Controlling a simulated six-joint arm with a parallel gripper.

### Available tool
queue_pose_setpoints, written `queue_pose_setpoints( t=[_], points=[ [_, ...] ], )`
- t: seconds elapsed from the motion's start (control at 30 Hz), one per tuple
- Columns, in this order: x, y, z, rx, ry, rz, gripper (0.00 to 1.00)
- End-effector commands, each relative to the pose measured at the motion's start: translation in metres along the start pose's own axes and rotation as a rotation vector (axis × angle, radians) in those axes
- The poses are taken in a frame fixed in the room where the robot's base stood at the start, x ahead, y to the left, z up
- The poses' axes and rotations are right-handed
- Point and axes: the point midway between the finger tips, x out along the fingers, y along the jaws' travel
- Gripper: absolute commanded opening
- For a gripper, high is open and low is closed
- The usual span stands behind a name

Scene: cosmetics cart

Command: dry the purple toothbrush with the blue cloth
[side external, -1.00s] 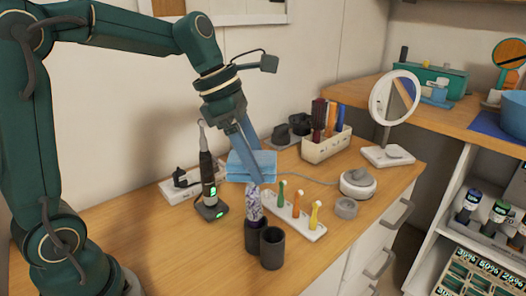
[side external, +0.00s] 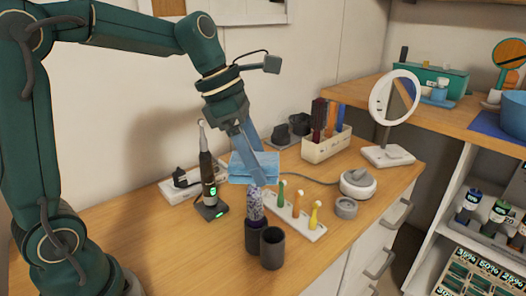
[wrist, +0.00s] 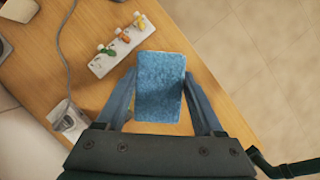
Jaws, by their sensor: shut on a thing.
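My gripper (side external: 258,146) is shut on the blue cloth (side external: 243,168), a folded block that fills the space between the fingers (wrist: 159,78). The cloth also shows in the wrist view (wrist: 160,95). A purple-and-white speckled handle (side external: 255,207), which looks like the purple toothbrush, stands upright in a dark cup (side external: 252,238) directly under the cloth. Its upper end is hidden by the cloth, so I cannot tell how far they touch. In the wrist view the cloth hides the toothbrush.
A white rack (side external: 305,229) with green, orange and yellow brush heads stands right of the cup. A second dark cup (side external: 272,249) is beside it. A black electric toothbrush (side external: 208,175) stands on a charger at left. A mirror (side external: 391,100) and white-lidded pot (side external: 358,182) are farther right.

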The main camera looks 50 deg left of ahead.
Motion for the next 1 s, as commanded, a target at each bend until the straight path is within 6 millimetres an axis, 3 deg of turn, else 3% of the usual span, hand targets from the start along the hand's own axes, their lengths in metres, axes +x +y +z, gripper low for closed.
queue_pose_setpoints(
  t=[0.17,0.7,1.0],
  points=[
    [-0.003,0.006,-0.005,-0.001,0.001,0.000,0.25],
    [0.004,-0.011,0.010,0.003,0.002,-0.001,0.25],
    [0.000,-0.002,0.002,-0.001,0.001,0.001,0.25]
  ],
)
